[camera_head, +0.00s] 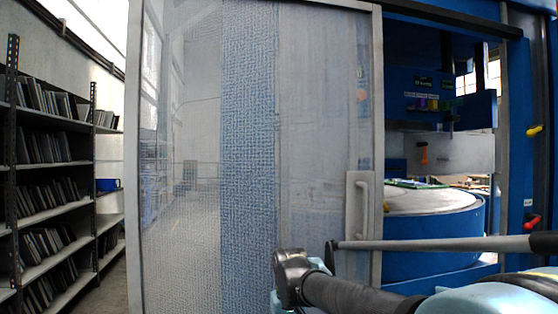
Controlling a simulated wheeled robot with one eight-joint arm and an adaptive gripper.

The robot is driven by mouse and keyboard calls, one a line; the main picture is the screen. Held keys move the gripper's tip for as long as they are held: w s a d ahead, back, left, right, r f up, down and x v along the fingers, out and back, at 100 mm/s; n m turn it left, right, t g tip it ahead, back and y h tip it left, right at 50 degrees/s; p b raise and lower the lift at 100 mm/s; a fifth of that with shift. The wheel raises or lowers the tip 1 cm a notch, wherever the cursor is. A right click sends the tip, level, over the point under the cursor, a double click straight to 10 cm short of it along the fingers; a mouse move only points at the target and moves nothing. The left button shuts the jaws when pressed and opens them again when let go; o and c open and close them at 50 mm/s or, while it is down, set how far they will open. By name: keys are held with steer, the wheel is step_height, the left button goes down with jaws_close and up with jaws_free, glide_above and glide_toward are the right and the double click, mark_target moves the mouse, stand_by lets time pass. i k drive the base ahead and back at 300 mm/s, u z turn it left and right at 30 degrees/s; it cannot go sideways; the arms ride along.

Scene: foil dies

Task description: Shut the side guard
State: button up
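The side guard (248,130) is a tall sliding panel of see-through mesh in a grey frame, filling the middle of the head view. Its right edge stands well short of the blue post (540,130), so a wide gap is open between them. A pale grey pull handle (361,205) sits on the guard's lower right edge. Parts of my arm cross the lower right in front of the guard and the gap. A thin grey rod passes just below the handle in the picture. I cannot make out my gripper's fingers.
Through the gap a blue round table (432,236) with a pale top shows inside the machine. Yellow and red knobs are on the blue post. A rack (55,158) of dark plates stands at the left, with an aisle beside the guard.

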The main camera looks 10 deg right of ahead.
mark_target(364, 189)
steer(key=z, duration=0.4)
steer(key=k, duration=1.8)
steer(key=u, duration=1.05)
steer(key=i, duration=1)
steer(key=z, duration=0.05)
